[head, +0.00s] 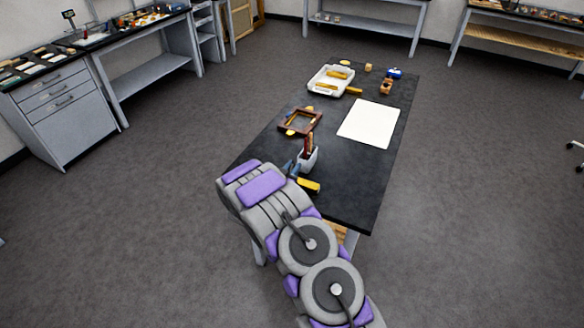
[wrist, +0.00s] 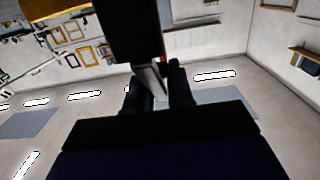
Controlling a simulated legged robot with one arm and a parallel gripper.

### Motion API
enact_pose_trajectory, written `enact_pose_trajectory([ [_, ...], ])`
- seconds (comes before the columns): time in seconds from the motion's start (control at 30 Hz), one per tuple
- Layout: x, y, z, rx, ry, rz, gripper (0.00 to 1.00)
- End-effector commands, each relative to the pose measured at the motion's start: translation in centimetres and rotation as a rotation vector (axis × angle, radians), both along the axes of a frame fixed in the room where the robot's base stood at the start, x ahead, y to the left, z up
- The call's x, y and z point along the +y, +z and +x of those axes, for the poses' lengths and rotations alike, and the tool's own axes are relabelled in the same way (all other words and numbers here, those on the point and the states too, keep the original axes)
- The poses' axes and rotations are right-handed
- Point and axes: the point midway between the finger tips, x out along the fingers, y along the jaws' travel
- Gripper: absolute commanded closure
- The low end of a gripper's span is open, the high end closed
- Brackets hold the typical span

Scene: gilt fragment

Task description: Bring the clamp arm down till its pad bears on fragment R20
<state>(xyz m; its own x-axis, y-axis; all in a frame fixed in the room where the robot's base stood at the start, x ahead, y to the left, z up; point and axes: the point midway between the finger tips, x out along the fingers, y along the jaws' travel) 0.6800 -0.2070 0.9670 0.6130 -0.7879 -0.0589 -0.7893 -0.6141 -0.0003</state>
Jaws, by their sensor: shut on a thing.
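In the wrist view my gripper (wrist: 157,74) has its two dark fingers on either side of a thin grey metal bar (wrist: 149,82), shut on it. The bar runs up to a large dark block (wrist: 130,30); I cannot tell for sure that it is the clamp arm. Beyond my arm, a small blue part (head: 291,168) and a yellow-gold piece (head: 309,185) show at the near end of the black table (head: 345,200). I cannot read any label, so fragment R20 is not certain. The pad and any contact are hidden.
A grey holder (head: 307,160) with a dark red upright item stands close beyond my arm. Further along are a brown frame (head: 299,121), a white tray (head: 330,81) with gold pieces, and a white sheet (head: 369,123). The table's right front is clear.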

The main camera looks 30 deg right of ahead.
Motion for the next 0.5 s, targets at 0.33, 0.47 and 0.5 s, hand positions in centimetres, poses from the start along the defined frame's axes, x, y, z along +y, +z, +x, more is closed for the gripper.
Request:
enact_pose_trajectory([
  [0.33,-0.7,-0.6,0.6,0.157,0.000,0.206,1.00],
  [0.47,-0.9,-1.1,0.8,0.218,0.000,0.283,1.00],
  [0.5,-1.0,-1.3,0.8,0.234,-0.001,0.302,1.00],
])
